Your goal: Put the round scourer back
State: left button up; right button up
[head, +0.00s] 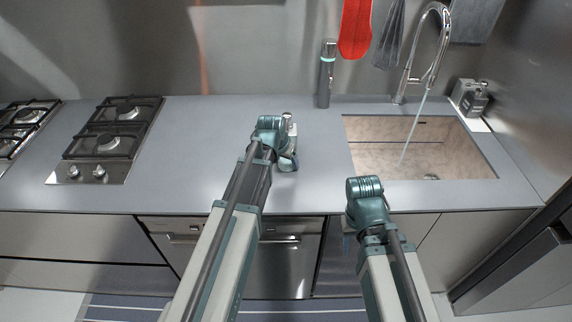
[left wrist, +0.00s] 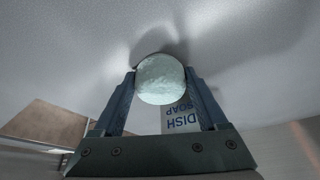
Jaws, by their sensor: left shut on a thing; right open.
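The round scourer (left wrist: 161,79) is pale mint green and sits between the fingertips of my left gripper (left wrist: 161,88), which is shut on it. In the head view my left gripper (head: 284,158) is low over the counter between the hob and the sink, and its wrist hides the scourer. A white dish soap container (left wrist: 182,118) shows just behind the scourer, its label upside down; part of it also shows beside the gripper in the head view (head: 291,128). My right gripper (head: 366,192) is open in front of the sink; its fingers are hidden.
The sink (head: 400,160) lies to the right, with water running from the tap (head: 431,70). A dark cylinder (head: 326,75) stands at the back wall, near a hanging red item (head: 355,28). A gas hob (head: 112,140) is at left. The counter between hob and left gripper is clear.

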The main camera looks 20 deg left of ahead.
pick_arm(q)
jog(key=shift+f, duration=0.1)
jog(key=o, duration=1.1)
jog(key=d+p+v, duration=0.1)
jog(key=p+v, duration=1)
jog(key=v, duration=0.1)
jog(key=s+d+g+y, duration=0.1)
jog(key=s+d+g, duration=0.1)
jog(key=s+d, duration=0.4)
jog(key=s+d+f+m+g+y, duration=0.1)
jog(key=s+d+g, duration=0.2)
jog(key=s+d, duration=0.4)
jog(key=s, duration=0.6)
jog(key=shift+d+m, duration=0.25)
jog(key=shift+m, duration=0.05)
